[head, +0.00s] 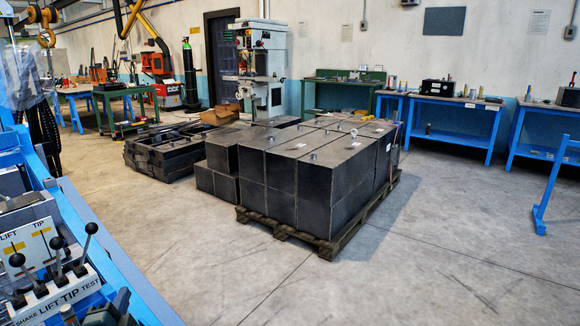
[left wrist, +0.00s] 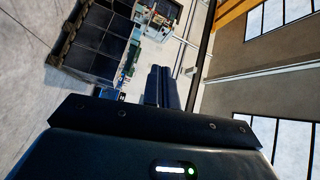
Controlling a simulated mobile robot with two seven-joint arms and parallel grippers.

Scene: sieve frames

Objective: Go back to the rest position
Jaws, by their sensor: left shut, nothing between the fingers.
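My left gripper (left wrist: 161,72) shows in the left wrist view, with its two dark fingers side by side and closed, nothing between them. It points out over the workshop, clear of any object. I cannot make out my left gripper in the head view. My right gripper is in neither view. No sieve frame can be told with certainty.
A blue machine with a lever panel (head: 55,262), labelled LIFT and TIP, stands close at the left. Black blocks (head: 315,168) sit on a wooden pallet (head: 330,247) mid-floor. Blue benches (head: 452,119) line the back wall. The floor (head: 450,260) at right front is clear.

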